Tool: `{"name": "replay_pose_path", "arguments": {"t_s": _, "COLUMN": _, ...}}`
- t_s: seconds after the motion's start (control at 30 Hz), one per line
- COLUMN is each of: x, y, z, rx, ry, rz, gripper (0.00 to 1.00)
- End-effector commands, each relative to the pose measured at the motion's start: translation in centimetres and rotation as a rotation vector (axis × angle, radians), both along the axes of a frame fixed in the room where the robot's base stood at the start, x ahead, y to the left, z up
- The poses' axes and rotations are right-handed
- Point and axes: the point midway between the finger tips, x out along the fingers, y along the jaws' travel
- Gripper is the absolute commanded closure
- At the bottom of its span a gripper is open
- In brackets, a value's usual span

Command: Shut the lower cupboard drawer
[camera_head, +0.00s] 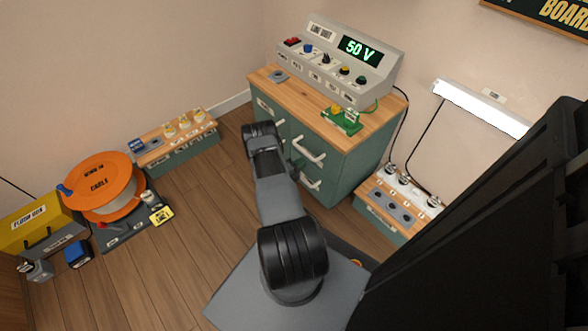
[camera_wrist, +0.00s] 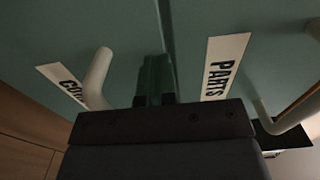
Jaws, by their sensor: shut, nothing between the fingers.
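The green cupboard (camera_head: 345,170) with a wooden top stands at the back. Its front has an upper drawer handle (camera_head: 308,151) and a lower drawer handle (camera_head: 310,181), both white. My gripper (camera_head: 298,165) is close to the drawer fronts between these handles, partly hidden by my arm. In the wrist view my gripper (camera_wrist: 155,70) is shut and empty, its narrow fingers near the seam between two green panels. One panel has a partly hidden label starting "CO" (camera_wrist: 63,86), the other a "PARTS" label (camera_wrist: 225,66). I cannot tell whether the fingers touch, or how far the lower drawer stands out.
A grey control console (camera_head: 340,65) stands on the cupboard. A low socket box (camera_head: 397,205) is at its right. An orange cable reel (camera_head: 103,185), a low switch box (camera_head: 175,140) and a yellow case (camera_head: 38,222) are at the left. Wooden floor (camera_head: 200,200) is clear between.

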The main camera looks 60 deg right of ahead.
Motion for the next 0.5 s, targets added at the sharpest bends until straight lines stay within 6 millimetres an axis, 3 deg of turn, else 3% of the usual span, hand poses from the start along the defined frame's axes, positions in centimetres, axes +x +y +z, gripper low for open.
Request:
{"name": "replay_pose_path", "arguments": {"t_s": 0.03, "x": 0.2, "y": -0.9, "z": 0.3, "rx": -0.007, "ry": -0.018, "rz": -0.001, "gripper": 1.00}}
{"name": "replay_pose_path", "arguments": {"t_s": 0.23, "x": 0.3, "y": -0.1, "z": 0.4, "rx": -0.005, "ry": -0.017, "rz": -0.003, "gripper": 1.00}}
{"name": "replay_pose_path", "arguments": {"t_s": 0.5, "x": 1.5, "y": 5.5, "z": 0.4, "rx": -0.002, "ry": -0.004, "rz": 0.010, "gripper": 1.00}}
